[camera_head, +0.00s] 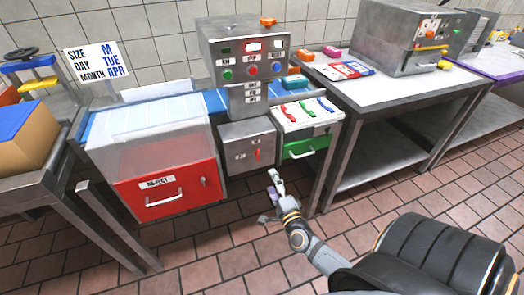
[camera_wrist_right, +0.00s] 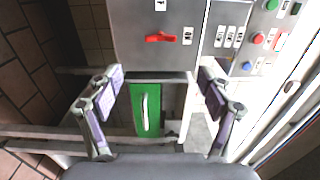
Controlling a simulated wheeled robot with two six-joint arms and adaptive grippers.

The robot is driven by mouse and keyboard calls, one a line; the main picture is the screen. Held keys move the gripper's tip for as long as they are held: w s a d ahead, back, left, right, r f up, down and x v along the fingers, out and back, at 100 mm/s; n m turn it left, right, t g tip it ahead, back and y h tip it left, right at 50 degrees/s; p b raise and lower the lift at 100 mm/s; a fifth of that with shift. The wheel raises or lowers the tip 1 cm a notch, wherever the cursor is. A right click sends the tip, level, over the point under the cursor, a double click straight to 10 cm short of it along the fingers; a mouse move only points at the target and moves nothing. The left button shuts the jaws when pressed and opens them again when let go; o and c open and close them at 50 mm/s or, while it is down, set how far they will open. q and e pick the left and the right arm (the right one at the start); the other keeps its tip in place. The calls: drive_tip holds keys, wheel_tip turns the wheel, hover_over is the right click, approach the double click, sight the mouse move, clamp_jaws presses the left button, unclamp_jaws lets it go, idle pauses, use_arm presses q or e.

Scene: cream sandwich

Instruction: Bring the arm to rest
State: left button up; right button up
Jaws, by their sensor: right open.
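My right gripper (camera_head: 272,196) is in the head view at the lower middle, in front of the machine's grey lower box and above the tiled floor. In the right wrist view my right gripper (camera_wrist_right: 158,100) shows both fingers spread wide with nothing between them. Beyond the fingers stand a green drawer (camera_wrist_right: 145,108) with a white handle and a grey panel with a red switch (camera_wrist_right: 160,38). The gripper appears apart from them. My left gripper is in neither view.
A red reject bin (camera_head: 165,195) and the green drawer (camera_head: 305,147) sit under the conveyor machine (camera_head: 245,50). A metal table (camera_head: 385,90) with a second machine (camera_head: 405,40) stands at right. A brown box (camera_head: 25,140) sits at left. Tiled floor (camera_head: 210,265) is open in front.

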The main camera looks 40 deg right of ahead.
drive_tip(key=s+a+f+n+g+y+p, duration=0.1)
drive_tip(key=s+f+n+g+y+p, duration=0.2)
drive_tip(key=s+f+n, duration=0.7)
drive_tip(key=s+a+f+n+g+p, duration=0.2)
drive_tip(key=s+f+n+g+p, duration=0.3)
drive_tip(key=f, duration=1.2)
drive_tip(key=s+a+f+n+g, duration=0.1)
drive_tip(key=s+f+n+g, duration=0.2)
drive_tip(key=s, duration=0.8)
drive_tip(key=s+a+f+n+g, duration=0.2)
drive_tip(key=s+f+g, duration=0.3)
drive_tip(key=s, duration=0.6)
drive_tip(key=shift+f+n, duration=0.6)
drive_tip(key=shift+f, duration=0.15)
